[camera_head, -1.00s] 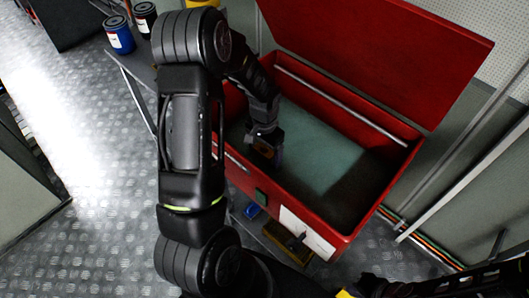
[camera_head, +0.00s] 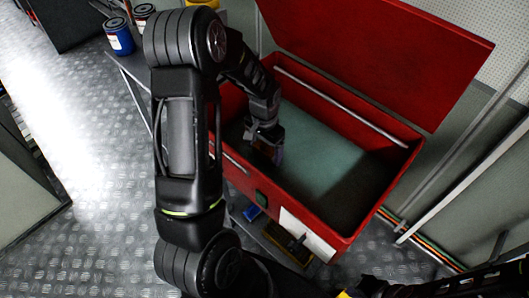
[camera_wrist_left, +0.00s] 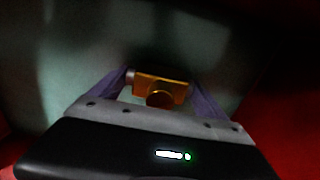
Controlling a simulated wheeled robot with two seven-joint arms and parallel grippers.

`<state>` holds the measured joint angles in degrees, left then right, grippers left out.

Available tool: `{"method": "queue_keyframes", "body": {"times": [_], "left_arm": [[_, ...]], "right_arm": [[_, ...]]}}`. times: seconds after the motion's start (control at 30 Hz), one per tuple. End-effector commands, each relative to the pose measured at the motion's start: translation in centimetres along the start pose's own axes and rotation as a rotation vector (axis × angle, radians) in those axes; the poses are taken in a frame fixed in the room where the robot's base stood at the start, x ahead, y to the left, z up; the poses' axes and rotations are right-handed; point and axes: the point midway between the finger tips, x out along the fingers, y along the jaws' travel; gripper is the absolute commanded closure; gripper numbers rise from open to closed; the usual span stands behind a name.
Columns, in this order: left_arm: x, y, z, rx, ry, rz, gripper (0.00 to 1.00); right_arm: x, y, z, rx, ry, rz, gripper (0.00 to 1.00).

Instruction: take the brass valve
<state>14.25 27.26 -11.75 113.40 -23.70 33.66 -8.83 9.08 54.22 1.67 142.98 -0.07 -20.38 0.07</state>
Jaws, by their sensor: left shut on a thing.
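The brass valve (camera_wrist_left: 160,88) is a small golden block with a round end. In the left wrist view it sits between the fingers of my left gripper (camera_wrist_left: 160,92), which is shut on it. In the head view my left gripper (camera_head: 268,152) is inside the open red parts washer, low over its greenish-grey floor, and the valve is mostly hidden by the fingers. I cannot tell whether the valve touches the floor. My right gripper is not clearly in view; only dark parts of my right arm show at the bottom right.
The red washer tank (camera_head: 345,238) has its lid (camera_head: 385,50) raised behind it. A pale bar (camera_head: 335,105) runs along its inner back wall. Blue (camera_head: 120,38) and white cans stand on a shelf at the upper left. A pedal (camera_head: 285,243) lies below the tank.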

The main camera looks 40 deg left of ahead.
Motion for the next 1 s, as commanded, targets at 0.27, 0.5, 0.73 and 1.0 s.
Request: {"method": "queue_keyframes", "body": {"times": [0.27,0.5,0.73,1.0], "left_arm": [[-5.3,0.0,-0.2,0.001,0.007,-0.001,0.88],[-8.0,0.0,-0.1,0.000,0.003,0.000,0.88],[-8.3,0.0,0.0,0.000,0.002,0.000,0.88],[-8.2,0.0,0.0,0.000,0.002,0.000,0.88]], "right_arm": [[0.3,0.1,0.0,0.000,0.000,0.000,1.00],[0.4,0.2,0.0,0.000,0.000,0.000,1.00],[0.4,0.2,0.0,0.000,0.000,0.000,1.00],[0.4,0.2,0.0,0.000,0.000,0.000,1.00]]}}
